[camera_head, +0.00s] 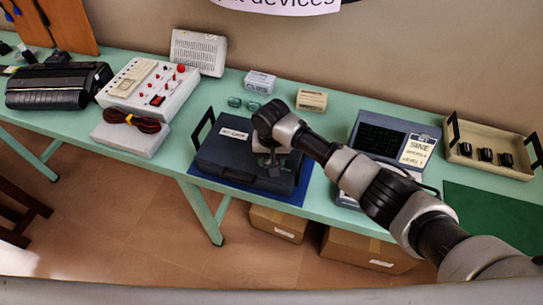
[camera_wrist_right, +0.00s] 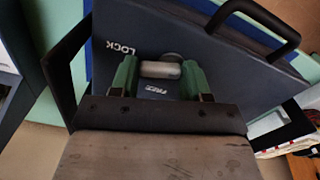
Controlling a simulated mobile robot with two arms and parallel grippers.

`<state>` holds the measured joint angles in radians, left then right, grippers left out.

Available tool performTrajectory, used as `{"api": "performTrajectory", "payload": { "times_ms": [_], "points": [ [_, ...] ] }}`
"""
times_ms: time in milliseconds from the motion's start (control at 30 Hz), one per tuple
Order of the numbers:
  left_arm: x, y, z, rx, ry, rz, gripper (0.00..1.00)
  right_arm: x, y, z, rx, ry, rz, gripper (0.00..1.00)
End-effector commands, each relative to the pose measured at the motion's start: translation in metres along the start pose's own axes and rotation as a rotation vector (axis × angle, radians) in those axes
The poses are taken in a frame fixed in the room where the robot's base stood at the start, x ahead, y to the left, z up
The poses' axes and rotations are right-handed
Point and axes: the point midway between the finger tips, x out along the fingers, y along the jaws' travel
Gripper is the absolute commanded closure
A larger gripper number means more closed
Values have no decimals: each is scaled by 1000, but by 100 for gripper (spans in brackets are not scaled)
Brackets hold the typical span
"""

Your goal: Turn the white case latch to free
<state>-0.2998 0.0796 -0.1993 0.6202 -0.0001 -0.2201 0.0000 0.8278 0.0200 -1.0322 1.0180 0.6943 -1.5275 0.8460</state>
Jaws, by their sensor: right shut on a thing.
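The dark blue case (camera_head: 222,154) lies closed on a blue mat (camera_head: 285,202) in the head view, with a white label on its lid. My right gripper (camera_head: 270,160) reaches down over the right part of the lid and hides the latch there. In the right wrist view, the white latch (camera_wrist_right: 160,70) sits between the two green fingertips of my right gripper (camera_wrist_right: 160,80), which is shut on it. A round grey part shows just behind the latch. The printed word LOCK (camera_wrist_right: 120,47) is to its upper left, and FREE (camera_wrist_right: 157,90) is just below it. My left gripper is out of view.
A grey instrument with a dark screen (camera_head: 380,138) stands right of the case, beneath my right arm. A beige tray (camera_head: 460,153) is at far right. A white control box (camera_head: 150,90) and a cable coil (camera_head: 133,120) are left. Small boxes (camera_head: 311,99) stand behind.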

Motion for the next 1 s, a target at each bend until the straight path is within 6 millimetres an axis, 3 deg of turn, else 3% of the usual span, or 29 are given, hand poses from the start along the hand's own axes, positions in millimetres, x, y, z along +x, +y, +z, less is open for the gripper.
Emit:
{"api": "performTrajectory", "payload": {
  "times_ms": [400, 1000],
  "points": [
    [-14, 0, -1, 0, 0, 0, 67, -1, -2, -4, -395, -1, 0, 77],
    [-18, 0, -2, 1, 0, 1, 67, 0, -5, -10, -958, 1, 1, 77]
  ]
}}
